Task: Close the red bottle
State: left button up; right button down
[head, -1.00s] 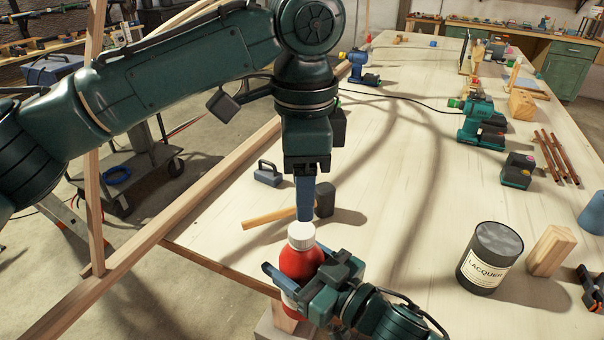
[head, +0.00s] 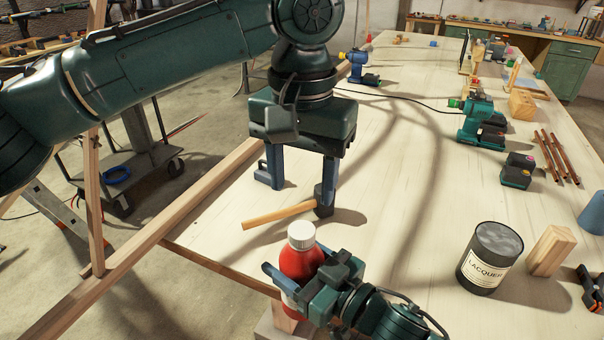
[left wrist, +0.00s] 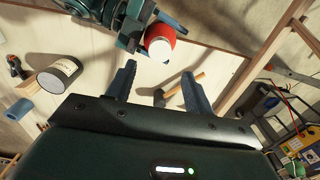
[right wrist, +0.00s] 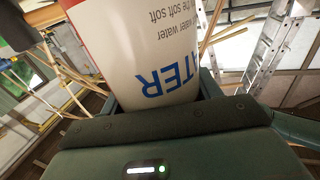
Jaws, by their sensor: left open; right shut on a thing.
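The red bottle (head: 300,266) stands upright near the table's front edge, with a white cap (head: 301,235) on top. I cannot tell how tight the cap sits. My right gripper (head: 306,284) is shut around the bottle's body; the bottle's white label (right wrist: 150,45) fills the right wrist view. My left gripper (head: 299,188) is open and empty, fingers pointing down, above and beyond the bottle. In the left wrist view the cap (left wrist: 159,49) shows just past the open fingertips, apart from them.
A hammer (head: 280,215) with a wooden handle lies behind the bottle, below my left fingers. A lacquer can (head: 489,258) and a wood block (head: 550,250) stand to the right. A green power tool (head: 481,125) is farther back. The table's middle is clear.

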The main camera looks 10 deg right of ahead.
aim_at(301, 229)
pick_arm(q)
jog(key=shift+f, duration=4)
jog(key=shift+c, duration=0.5)
jog(key=c, duration=0.9)
jog(key=m, duration=0.6)
jog(key=shift+m, duration=0.4)
jog(key=m, duration=0.7)
jog(key=shift+m, duration=0.4)
jog(key=o, duration=1.2)
jog(key=shift+c, duration=0.2)
